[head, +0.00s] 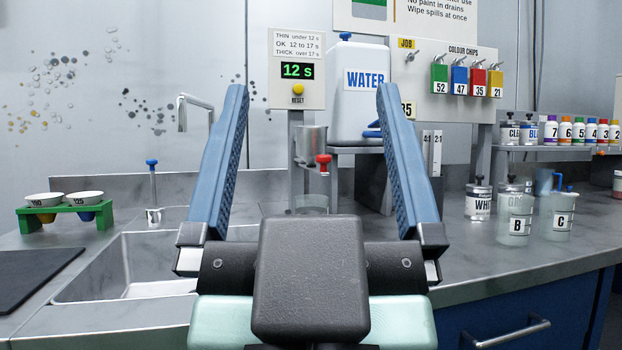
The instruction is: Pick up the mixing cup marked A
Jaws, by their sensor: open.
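I see no letter A on any cup. A clear cup marked B (514,228) stands upright on the counter at the right. A clear cup marked C (561,222) stands just right of it, with a blue piece showing at its rim. A clear vessel (311,204) sits low under the metal timer stand, partly hidden behind my gripper; I see no letter on it. My gripper (312,92) is open and empty in the middle of the view, its two blue fingers spread wide. It is left of cups B and C and apart from them.
A sink (130,285) lies at the left, with a green rack (67,214) of white cups behind it. A white water tank (361,92) stands on a shelf behind my right finger. Paint tins (479,201) stand near cup B. The counter front at right is clear.

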